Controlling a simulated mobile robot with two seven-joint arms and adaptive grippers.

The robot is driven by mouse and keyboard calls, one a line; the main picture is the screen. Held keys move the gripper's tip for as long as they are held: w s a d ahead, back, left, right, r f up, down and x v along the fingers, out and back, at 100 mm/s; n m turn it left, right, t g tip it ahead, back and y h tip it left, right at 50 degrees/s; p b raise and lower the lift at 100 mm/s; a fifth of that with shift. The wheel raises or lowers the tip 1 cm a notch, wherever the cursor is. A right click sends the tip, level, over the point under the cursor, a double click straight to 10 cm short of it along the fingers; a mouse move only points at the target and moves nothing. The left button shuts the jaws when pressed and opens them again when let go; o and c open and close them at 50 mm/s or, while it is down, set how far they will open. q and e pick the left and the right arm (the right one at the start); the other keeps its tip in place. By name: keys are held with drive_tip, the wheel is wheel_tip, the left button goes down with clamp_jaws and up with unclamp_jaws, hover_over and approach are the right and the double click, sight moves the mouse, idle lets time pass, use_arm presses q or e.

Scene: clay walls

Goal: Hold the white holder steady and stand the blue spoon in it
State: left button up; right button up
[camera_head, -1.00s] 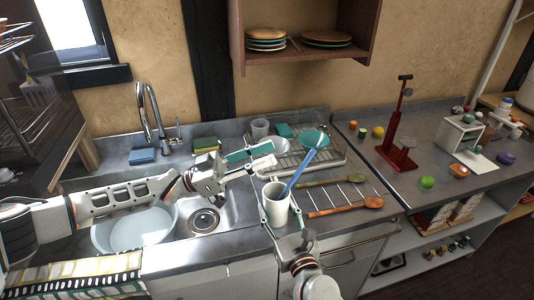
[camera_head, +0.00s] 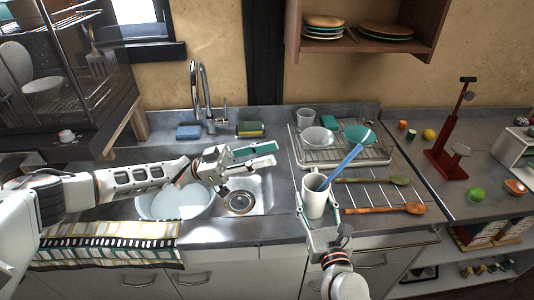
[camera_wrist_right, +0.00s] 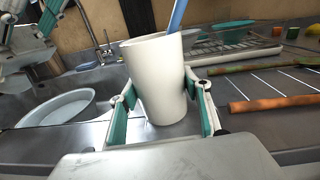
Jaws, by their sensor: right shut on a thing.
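The white holder (camera_head: 314,201) stands upright near the counter's front edge. The blue spoon (camera_head: 343,168) stands in it, leaning to the upper right, its lower end hidden inside the holder. The spoon's handle also shows at the top of the right wrist view (camera_wrist_right: 177,14). My right gripper (camera_head: 317,212) is shut around the holder, one teal-padded finger on each side, as the right wrist view (camera_wrist_right: 160,112) also shows. My left gripper (camera_head: 262,156) is open and empty over the sink's right side, to the left of the holder and apart from the spoon.
A dish rack (camera_head: 345,154) with bowls stands behind the holder. A green spoon (camera_head: 372,181) and an orange wooden spoon (camera_head: 388,209) lie to the right. The sink with a white basin (camera_head: 176,201) and the tap (camera_head: 203,98) are on the left.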

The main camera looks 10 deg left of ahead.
idle(0.4)
drive_tip(key=o, duration=1.5)
